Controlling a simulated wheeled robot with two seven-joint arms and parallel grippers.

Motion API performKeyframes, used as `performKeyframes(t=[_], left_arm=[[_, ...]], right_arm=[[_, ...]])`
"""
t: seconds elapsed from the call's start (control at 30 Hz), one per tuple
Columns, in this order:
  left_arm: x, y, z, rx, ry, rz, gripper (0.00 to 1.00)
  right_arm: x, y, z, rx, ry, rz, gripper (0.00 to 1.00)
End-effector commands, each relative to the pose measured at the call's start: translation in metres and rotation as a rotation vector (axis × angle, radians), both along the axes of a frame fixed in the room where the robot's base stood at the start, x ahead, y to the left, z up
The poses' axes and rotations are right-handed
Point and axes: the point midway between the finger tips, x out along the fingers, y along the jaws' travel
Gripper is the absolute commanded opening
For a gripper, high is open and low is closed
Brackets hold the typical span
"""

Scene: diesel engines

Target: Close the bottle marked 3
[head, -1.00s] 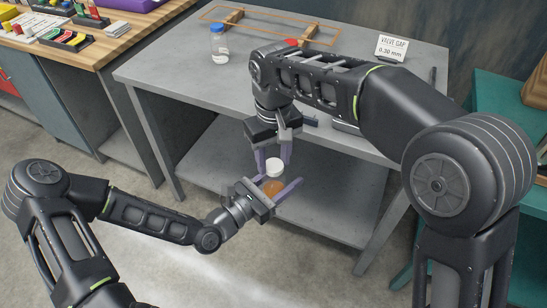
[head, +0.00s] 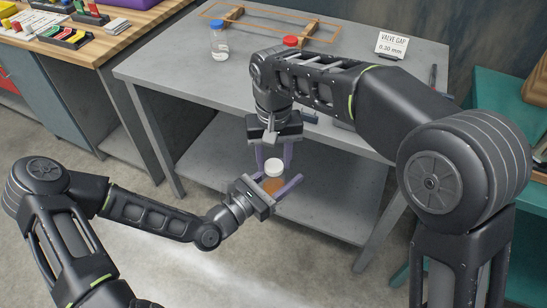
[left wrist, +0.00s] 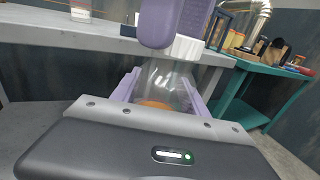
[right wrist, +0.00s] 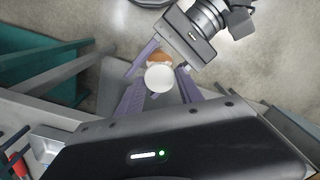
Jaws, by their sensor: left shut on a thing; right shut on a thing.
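A clear bottle with orange contents (head: 271,186) is held upright or nearly so in front of the grey table; no number on it is readable. My left gripper (head: 278,184) is shut around its body. A white cap (head: 273,166) sits at the bottle's top, between the purple fingers of my right gripper (head: 274,162), which comes from above and is shut on it. In the left wrist view the white ridged cap (left wrist: 187,47) is over the clear bottle (left wrist: 165,82), partly hidden by a purple finger. The right wrist view shows the cap (right wrist: 159,79) from above. I cannot tell how tightly it sits.
On the grey table (head: 170,75) stand a blue-capped bottle (head: 219,45), a red-capped one (head: 290,41) partly behind my right arm, a wooden rack (head: 310,30) and a valve gap card (head: 391,46). A lower shelf (head: 330,205) lies behind the grippers.

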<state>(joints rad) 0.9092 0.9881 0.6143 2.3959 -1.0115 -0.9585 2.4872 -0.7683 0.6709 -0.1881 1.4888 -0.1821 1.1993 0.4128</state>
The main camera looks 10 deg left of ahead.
Motion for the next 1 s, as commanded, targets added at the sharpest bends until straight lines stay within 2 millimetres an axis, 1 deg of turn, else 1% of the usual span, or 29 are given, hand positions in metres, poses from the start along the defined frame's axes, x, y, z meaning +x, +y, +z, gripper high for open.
performKeyframes(t=[0.1,0.57,0.6,0.77,0.9,0.97,1.0], left_arm=[[0.0,0.0001,-0.0001,0.0,0.0,0.0,0.0],[0.0,0.0001,-0.0002,0.001,0.001,0.0,0.0],[0.0,0.0001,-0.0002,0.001,0.001,0.0,0.0],[-0.0001,0.0001,-0.0003,0.001,0.001,0.0,0.0],[-0.0001,0.0,-0.0003,0.001,0.001,0.0,0.0],[-0.0001,0.0,-0.0004,0.001,0.001,0.0,0.0],[-0.0001,0.0001,-0.0002,0.0,0.0,0.0,0.0]], right_arm=[[-0.0002,0.0002,0.0003,0.0,-0.002,-0.307,0.07],[-0.0018,-0.0013,-0.0005,0.0,-0.002,-1.632,0.07],[-0.0018,-0.0016,-0.0006,0.0,-0.003,-1.75,0.07],[-0.0026,-0.0014,-0.001,0.0,-0.003,-2.22,0.07],[-0.0033,-0.0008,-0.0014,0.0,-0.003,-2.637,0.07],[-0.0054,-0.0021,-0.0069,-0.019,-0.019,-2.823,0.07],[-0.0067,-0.0028,-0.0095,-0.032,-0.025,-2.889,0.07]])
